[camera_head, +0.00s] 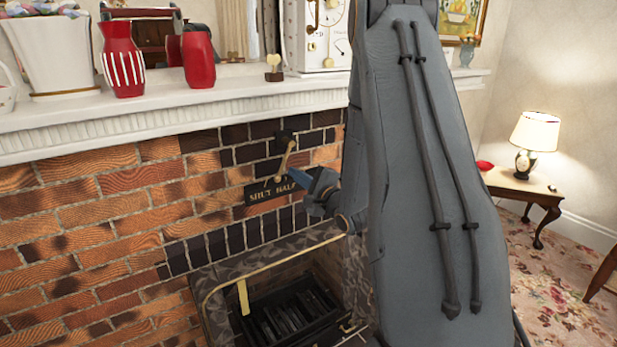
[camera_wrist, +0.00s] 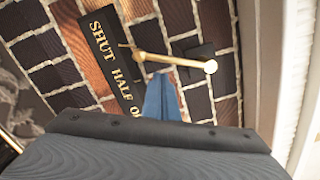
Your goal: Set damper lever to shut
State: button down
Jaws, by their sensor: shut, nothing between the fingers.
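The brass damper lever (camera_head: 284,160) hangs from a dark pivot mount on the brick chimney breast, and it also shows in the wrist view (camera_wrist: 178,61). Its knobbed free end points near the gap between "SHUT" and "HALF" on the black lettered plate (camera_head: 258,193). The plate shows in the wrist view (camera_wrist: 96,38) with a partly hidden third word. My gripper (camera_head: 297,177) is shut and empty, with blue fingers. In the wrist view its fingertips (camera_wrist: 160,80) lie close beside the lever, on the "HALF" side. I cannot tell whether they touch it.
The white mantelpiece (camera_head: 150,119) juts out above, bearing a striped red vase (camera_head: 122,62), a red jar (camera_head: 197,58) and a white clock (camera_head: 318,35). The fireplace opening with a dark grate (camera_head: 290,312) is below. A side table with a lamp (camera_head: 535,135) stands at right.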

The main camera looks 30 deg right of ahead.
jog(key=shift+w+a+r, duration=0.1)
jog(key=shift+a+r, duration=0.1)
jog(key=shift+a, duration=0.3)
jog(key=shift+a, duration=0.1)
jog(key=shift+a+r+m+p, duration=0.3)
jog(key=shift+a+m+p, duration=0.1)
jog(key=shift+a+p, duration=0.15)
jog(key=shift+w, duration=0.1)
jog(key=shift+d, duration=0.1)
